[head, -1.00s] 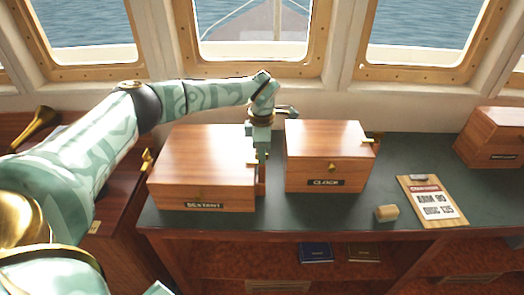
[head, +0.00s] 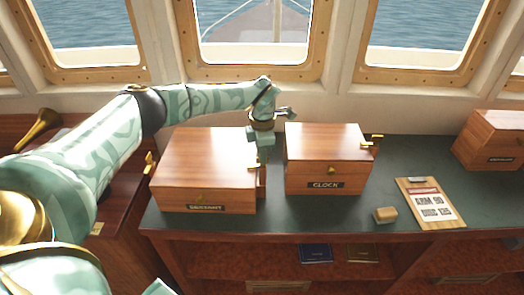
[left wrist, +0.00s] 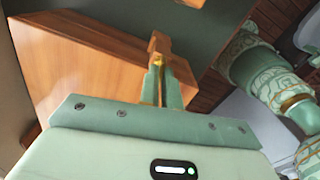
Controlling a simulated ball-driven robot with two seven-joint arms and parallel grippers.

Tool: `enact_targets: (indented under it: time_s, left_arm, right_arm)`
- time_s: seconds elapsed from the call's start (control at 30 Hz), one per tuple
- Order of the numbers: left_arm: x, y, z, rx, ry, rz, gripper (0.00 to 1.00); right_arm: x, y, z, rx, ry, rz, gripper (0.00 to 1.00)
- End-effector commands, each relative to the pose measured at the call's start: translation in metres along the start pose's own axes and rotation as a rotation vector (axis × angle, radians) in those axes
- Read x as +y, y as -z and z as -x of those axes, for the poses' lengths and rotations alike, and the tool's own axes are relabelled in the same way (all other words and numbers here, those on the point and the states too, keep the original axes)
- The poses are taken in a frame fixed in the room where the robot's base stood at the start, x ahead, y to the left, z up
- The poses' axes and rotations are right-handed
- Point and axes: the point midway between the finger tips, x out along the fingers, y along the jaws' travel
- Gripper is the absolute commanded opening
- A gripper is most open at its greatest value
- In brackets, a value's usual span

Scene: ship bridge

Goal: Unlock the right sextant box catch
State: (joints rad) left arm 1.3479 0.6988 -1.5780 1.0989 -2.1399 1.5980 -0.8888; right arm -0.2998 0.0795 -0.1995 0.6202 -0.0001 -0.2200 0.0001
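The sextant box (head: 205,165) is a brown wooden box with a label on its front, at left on the dark green desktop. My left gripper (head: 263,158) points down at the right side of this box, in the gap beside the clock box. In the left wrist view, its two fingers (left wrist: 161,82) are close together. A small brass piece, seemingly the right catch (left wrist: 158,61), shows at their tips by the box's wooden side (left wrist: 95,65). Whether the fingers touch it is unclear. The catch is hidden in the head view. My right gripper is not in view.
The clock box (head: 325,160) stands just right of my left gripper, leaving a narrow gap. Another wooden box (head: 490,140) stands at the right edge. The desktop between is clear.

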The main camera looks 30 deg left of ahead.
Motion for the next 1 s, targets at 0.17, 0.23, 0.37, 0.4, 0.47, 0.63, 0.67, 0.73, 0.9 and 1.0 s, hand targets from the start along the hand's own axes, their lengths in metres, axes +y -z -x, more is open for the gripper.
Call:
enact_targets:
  time_s: [0.17, 0.23, 0.37, 0.4, 0.47, 0.63, 0.67, 0.73, 0.9, 1.0]
  left_arm:
    - [-0.001, -0.001, 0.004, -0.001, -0.001, 0.157, 0.0]
    - [-0.001, 0.0, 0.004, 0.0, 0.0, 0.225, 0.0]
    - [0.0, -0.001, 0.004, -0.001, 0.0, 0.349, 0.0]
    - [0.0, -0.001, 0.004, -0.001, 0.0, 0.387, 0.0]
    - [-0.001, -0.001, 0.004, -0.001, 0.0, 0.443, 0.0]
    - [0.0, -0.001, 0.004, -0.001, -0.001, 0.605, 0.0]
    - [0.0, -0.001, 0.004, -0.001, -0.001, 0.633, 0.0]
    - [0.0, -0.001, 0.003, -0.002, -0.001, 0.7, 0.0]
    - [0.0, -0.001, 0.004, -0.002, 0.0, 0.862, 0.0]
    - [0.0, -0.001, 0.003, -0.003, 0.0, 0.955, 0.0]
  right_arm:
    - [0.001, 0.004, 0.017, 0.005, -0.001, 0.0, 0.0]
    - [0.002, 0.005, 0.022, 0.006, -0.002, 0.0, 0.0]
    - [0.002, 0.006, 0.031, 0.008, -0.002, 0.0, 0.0]
    - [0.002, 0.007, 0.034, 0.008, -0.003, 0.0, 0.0]
    - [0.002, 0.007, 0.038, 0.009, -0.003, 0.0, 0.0]
    - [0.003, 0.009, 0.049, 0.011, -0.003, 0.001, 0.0]
    - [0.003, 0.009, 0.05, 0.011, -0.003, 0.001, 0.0]
    - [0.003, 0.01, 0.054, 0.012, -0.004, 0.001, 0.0]
    - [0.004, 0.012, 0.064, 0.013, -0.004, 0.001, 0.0]
    - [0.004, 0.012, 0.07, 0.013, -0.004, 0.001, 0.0]
